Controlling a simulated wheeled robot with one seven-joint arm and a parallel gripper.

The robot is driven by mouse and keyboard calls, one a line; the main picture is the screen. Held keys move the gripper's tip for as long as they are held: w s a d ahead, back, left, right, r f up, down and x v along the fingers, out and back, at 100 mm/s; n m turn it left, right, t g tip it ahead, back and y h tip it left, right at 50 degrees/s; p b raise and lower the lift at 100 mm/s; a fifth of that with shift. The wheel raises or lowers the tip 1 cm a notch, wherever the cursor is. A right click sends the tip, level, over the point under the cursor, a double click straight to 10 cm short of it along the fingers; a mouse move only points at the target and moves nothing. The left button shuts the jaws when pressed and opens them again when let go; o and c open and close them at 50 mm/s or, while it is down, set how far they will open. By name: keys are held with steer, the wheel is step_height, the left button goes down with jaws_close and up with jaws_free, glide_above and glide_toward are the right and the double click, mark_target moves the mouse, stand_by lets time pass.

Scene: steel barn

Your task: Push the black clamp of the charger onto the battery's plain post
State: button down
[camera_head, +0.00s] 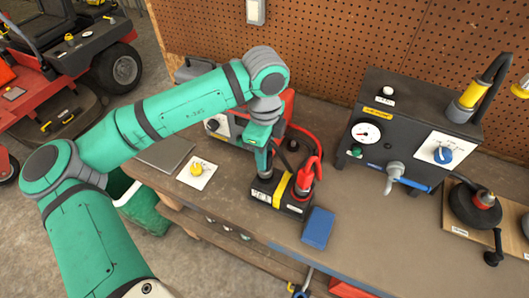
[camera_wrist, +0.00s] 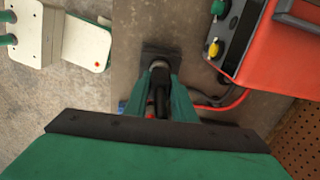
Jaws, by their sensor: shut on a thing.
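The black battery (camera_head: 294,207) with a yellow band stands on the bench. The charger's red clamp (camera_head: 308,176) sits at its right end. My gripper (camera_head: 265,168) points down over the battery's left end. In the wrist view, my gripper (camera_wrist: 159,95) is shut on the black clamp (camera_wrist: 158,82), which shows between the green fingers. The fingers hide the plain post and most of the clamp, so I cannot tell whether the clamp is on the post. The red charger (camera_wrist: 282,48) stands beside and behind the battery, partly hidden by my arm in the head view.
A blue box (camera_head: 318,228) lies close at the battery's right front. A dark test unit (camera_head: 395,125) with a gauge stands at the right. Red cable (camera_head: 301,131) loops behind the battery.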

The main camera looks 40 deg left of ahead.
steer(key=shift+f, duration=0.1)
steer(key=shift+d+f, duration=0.1)
steer(key=shift+f, duration=0.25)
steer(key=c, duration=1.4)
jaws_free()
steer(key=shift+s+f, duration=0.1)
step_height(320, 180, up, 11)
steer(key=shift+f, duration=0.1)
step_height(320, 180, up, 5)
steer(key=shift+r, duration=0.1)
